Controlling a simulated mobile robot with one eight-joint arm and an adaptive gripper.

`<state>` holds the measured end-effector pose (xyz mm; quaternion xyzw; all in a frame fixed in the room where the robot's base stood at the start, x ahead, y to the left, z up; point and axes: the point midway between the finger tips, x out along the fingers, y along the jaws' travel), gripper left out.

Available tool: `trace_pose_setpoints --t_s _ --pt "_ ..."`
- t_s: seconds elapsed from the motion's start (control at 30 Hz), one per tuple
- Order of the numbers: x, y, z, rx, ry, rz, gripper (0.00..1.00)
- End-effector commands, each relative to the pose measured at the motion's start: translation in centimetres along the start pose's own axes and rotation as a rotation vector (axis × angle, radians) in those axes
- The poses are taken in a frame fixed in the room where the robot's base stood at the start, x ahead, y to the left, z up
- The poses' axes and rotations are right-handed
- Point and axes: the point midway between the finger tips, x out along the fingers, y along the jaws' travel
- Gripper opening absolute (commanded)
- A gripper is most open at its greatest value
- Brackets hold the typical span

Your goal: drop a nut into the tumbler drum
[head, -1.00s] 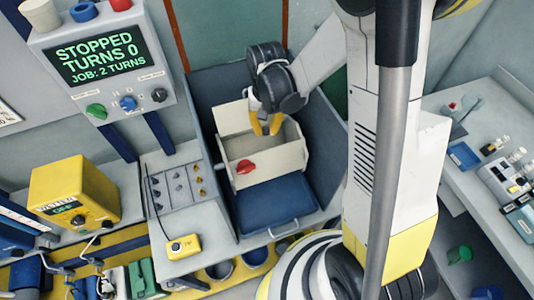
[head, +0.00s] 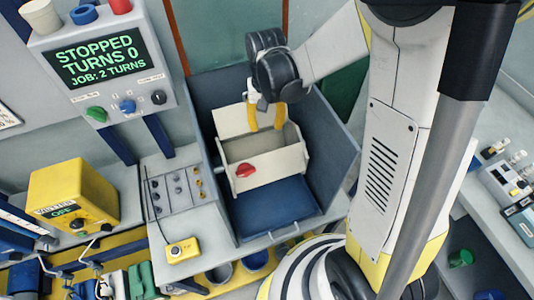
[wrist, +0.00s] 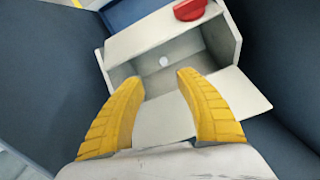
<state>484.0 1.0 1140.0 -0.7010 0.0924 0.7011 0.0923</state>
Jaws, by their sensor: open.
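The tumbler drum (head: 268,170) is a cream, open-topped box with a red knob (head: 244,170) on its front. It stands inside a dark blue housing, and its lid stands open at the back. My gripper (head: 266,120) is open over the drum's opening. In the wrist view its two yellow fingers (wrist: 160,82) are apart with nothing between them. A small pale round spot (wrist: 163,61) shows inside the drum (wrist: 150,45); I cannot tell whether it is a nut or a hole. Small metal and brass parts lie on the sorting tray (head: 165,208) at the left.
A control panel (head: 100,60) at the upper left reads STOPPED, TURNS 0, JOB: 2 TURNS. A yellow box (head: 72,190) and a small yellow device (head: 182,250) stand at the left. The housing's blue walls (head: 330,150) rise close around the drum. A blue tray (head: 275,208) lies in front.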

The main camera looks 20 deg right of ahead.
Motion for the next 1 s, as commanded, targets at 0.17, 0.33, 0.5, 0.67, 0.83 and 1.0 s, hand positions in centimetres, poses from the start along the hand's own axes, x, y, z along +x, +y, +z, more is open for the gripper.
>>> trace_pose_setpoints --t_s 0.17,0.33,0.5,0.67,0.83,1.0 --pt "-4.1 0.0 0.1 0.000 0.000 0.000 0.42" --pt "-6.7 0.0 0.0 0.000 0.000 0.000 0.42" --pt "-7.7 0.0 0.0 0.000 0.000 0.000 0.42" --pt "-7.7 0.0 0.0 0.000 0.000 0.000 0.42" --pt "-7.7 0.0 0.0 0.000 0.000 0.000 0.42" --pt "-7.5 0.1 0.2 -0.004 0.009 -0.002 0.42"
